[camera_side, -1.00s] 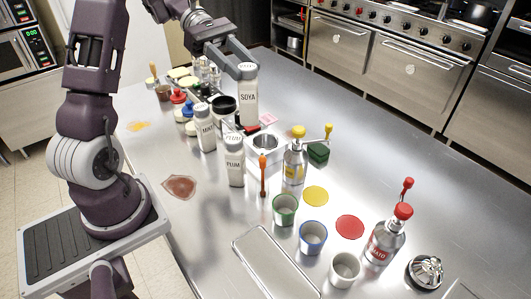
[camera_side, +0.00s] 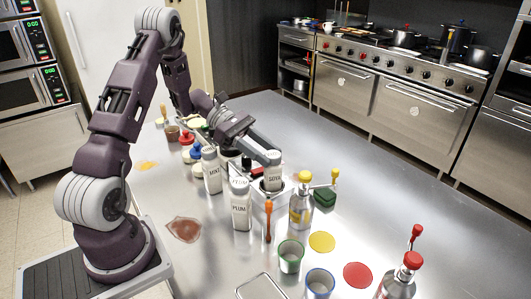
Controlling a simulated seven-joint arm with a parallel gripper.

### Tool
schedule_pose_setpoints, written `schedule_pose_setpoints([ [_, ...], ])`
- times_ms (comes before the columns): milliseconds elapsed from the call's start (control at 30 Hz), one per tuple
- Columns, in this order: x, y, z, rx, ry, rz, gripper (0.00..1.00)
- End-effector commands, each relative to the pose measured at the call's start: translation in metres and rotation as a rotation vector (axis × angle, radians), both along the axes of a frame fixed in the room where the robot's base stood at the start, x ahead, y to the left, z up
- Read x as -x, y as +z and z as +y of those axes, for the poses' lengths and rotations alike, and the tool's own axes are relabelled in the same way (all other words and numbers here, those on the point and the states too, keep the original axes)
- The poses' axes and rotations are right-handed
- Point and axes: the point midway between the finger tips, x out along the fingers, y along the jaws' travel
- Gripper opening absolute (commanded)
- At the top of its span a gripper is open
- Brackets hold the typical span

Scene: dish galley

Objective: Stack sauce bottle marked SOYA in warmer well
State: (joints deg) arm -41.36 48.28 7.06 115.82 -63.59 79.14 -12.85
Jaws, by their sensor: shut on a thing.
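The white sauce bottle marked SOYA (camera_side: 274,178) is upright in my gripper (camera_side: 272,157), which is shut on its top. The bottle is over the round opening of the warmer well (camera_side: 262,204), a pale box in the middle of the counter. Its lower end looks to be inside the opening, but I cannot tell how deep it sits or whether it touches bottom. White bottles marked PLUM (camera_side: 241,212) and MINT (camera_side: 212,173) stand upright to the left of the well.
A steel pump bottle with a yellow top (camera_side: 301,208) stands close right of the well, with a dark green block (camera_side: 324,197) beyond. An orange-topped stick (camera_side: 268,222) stands in front. Green (camera_side: 290,258) and blue (camera_side: 319,284) rimmed cups are nearer. The counter's far right is clear.

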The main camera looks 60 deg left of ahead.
Motion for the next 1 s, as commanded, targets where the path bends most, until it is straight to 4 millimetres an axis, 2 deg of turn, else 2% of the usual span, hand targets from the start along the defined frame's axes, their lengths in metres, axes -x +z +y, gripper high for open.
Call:
schedule_pose_setpoints([
  [200, 0.0, -0.005, 0.0, 0.001, 0.0, -0.001, 0.0],
  [233, 0.0, -0.005, 0.0, 0.0, 0.0, -0.001, 0.42],
  [333, 0.0, -0.005, 0.0, 0.0, 0.0, -0.001, 0.6],
  [600, 0.0, -0.004, 0.0, 0.0, 0.0, -0.001, 0.6],
  [700, 0.0, 0.002, 0.002, -0.001, 0.0, -0.002, 0.6],
  [1000, 0.028, 0.031, 0.07, -0.003, 0.003, -0.002, 0.6],
])
